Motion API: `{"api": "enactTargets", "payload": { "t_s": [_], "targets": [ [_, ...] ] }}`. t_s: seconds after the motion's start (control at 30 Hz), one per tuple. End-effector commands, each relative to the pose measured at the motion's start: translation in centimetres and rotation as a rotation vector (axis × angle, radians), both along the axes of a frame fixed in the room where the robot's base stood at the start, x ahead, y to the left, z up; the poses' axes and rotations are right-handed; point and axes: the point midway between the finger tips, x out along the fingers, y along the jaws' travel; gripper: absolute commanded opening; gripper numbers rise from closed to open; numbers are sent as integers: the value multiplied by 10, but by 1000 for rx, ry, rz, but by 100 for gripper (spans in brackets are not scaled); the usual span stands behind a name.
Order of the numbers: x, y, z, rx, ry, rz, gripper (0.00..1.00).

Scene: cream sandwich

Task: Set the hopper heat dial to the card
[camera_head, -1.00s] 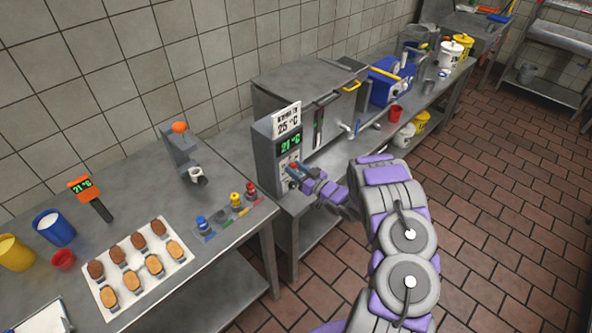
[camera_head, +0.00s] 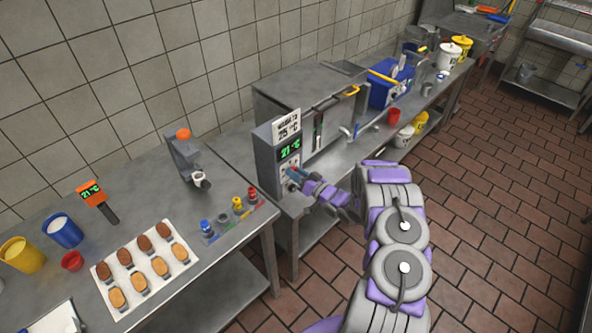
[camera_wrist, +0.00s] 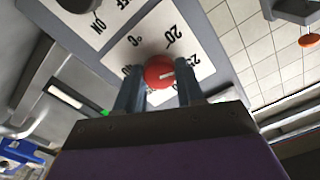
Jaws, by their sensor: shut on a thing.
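The heat dial is a red knob (camera_wrist: 159,72) with a pale pointer line in the wrist view. It sits on a white scale plate (camera_wrist: 128,50) with markings including 20 and 25. My gripper (camera_wrist: 158,92) is shut on the knob, one finger on each side. In the head view my gripper (camera_head: 294,174) is against the front of the grey control box (camera_head: 265,157). The card (camera_head: 287,124) on top of the box reads 25 °C. The green display (camera_head: 290,149) below it reads 21 °C. Part of the scale is hidden behind my fingers.
An ON/OFF plate (camera_wrist: 95,18) with a dark switch is beside the dial. The steel hopper (camera_head: 285,92) stands behind the box. The tiled floor at right is clear.

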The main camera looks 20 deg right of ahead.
Motion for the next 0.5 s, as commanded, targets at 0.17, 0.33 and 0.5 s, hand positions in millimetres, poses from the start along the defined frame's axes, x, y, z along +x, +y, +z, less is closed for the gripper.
{"api": "enactTargets", "payload": {
  "t_s": [0.17,0.33,0.5],
  "targets": [
    [0,-3,1,99,37,-5,7],
    [0,-3,0,166,61,-5,7],
    [0,-3,-1,200,74,-5,7]
  ]
}}
